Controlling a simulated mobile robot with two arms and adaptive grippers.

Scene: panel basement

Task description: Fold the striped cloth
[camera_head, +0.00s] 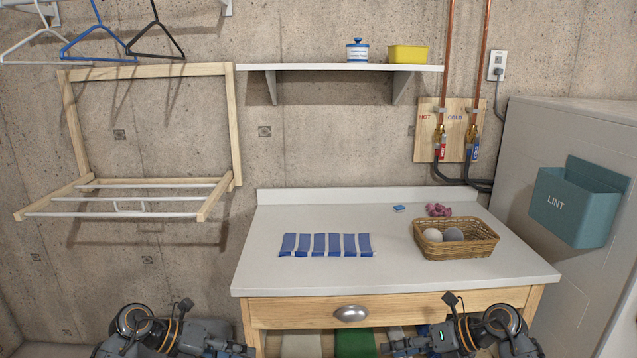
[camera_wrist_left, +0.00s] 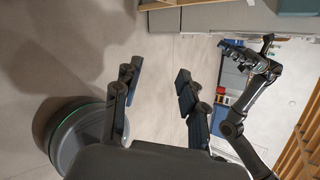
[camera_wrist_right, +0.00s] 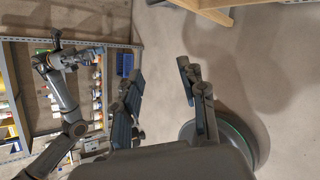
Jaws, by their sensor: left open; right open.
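The striped cloth (camera_head: 326,245) lies flat on the white countertop, left of its middle. Its blue bands show clearly; the pale bands between them blend with the counter. My left gripper (camera_wrist_left: 157,85) is open and empty in the left wrist view, over the floor. In the head view my left arm shows at the bottom left, also away from the cloth.
A wicker basket (camera_head: 457,246) with two balls stands right of the cloth. A small blue item (camera_head: 399,208) and a pinkish bunch (camera_head: 438,210) lie behind it. The counter's front and left are clear. A drying rack (camera_head: 130,205) hangs at left; a shelf (camera_head: 335,67) is above.

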